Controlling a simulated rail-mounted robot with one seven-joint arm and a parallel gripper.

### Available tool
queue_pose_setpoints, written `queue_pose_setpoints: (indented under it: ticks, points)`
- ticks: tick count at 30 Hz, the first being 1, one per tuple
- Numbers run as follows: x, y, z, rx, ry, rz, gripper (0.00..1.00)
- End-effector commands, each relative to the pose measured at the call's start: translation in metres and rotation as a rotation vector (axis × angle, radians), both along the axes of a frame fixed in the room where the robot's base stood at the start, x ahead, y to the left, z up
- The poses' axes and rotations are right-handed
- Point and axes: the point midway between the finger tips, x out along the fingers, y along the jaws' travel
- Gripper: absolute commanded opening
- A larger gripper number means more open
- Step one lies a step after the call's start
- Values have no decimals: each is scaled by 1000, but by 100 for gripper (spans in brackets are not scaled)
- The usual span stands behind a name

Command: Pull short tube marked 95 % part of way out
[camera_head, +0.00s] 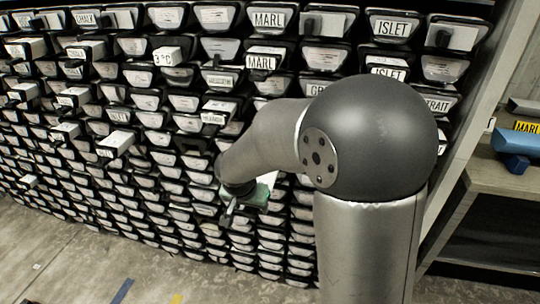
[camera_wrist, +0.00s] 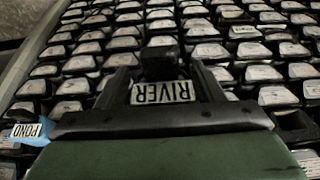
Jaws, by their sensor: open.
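I cannot make out a label reading 95 % in either view, so I cannot tell which tube it is. My gripper (camera_head: 245,196) is low in front of the rack in the head view, partly behind my arm. In the wrist view my gripper (camera_wrist: 162,78) is open, its two dark fingers apart. A label reading RIVER (camera_wrist: 163,92), upside down, shows between the fingers, with a dark block (camera_wrist: 160,62) just beyond it. I cannot tell whether the fingers touch either.
The rack (camera_head: 160,120) holds many rows of dark tubes with pale ends. Several stick out, one marked 3 °C (camera_head: 166,57). A blue tube (camera_head: 516,140) lies on a shelf (camera_head: 500,178) at right. A blue piece marked POND (camera_wrist: 28,130) is left of my gripper. Open floor (camera_head: 60,262) lies below.

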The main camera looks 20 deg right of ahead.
Motion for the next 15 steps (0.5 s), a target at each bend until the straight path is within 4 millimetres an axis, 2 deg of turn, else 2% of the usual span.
queue_pose_setpoints:
  ticks: [5,15]
  points:
    - [-3,3,16,0,-7,2,61]
    - [-29,19,90,2,-12,2,61]
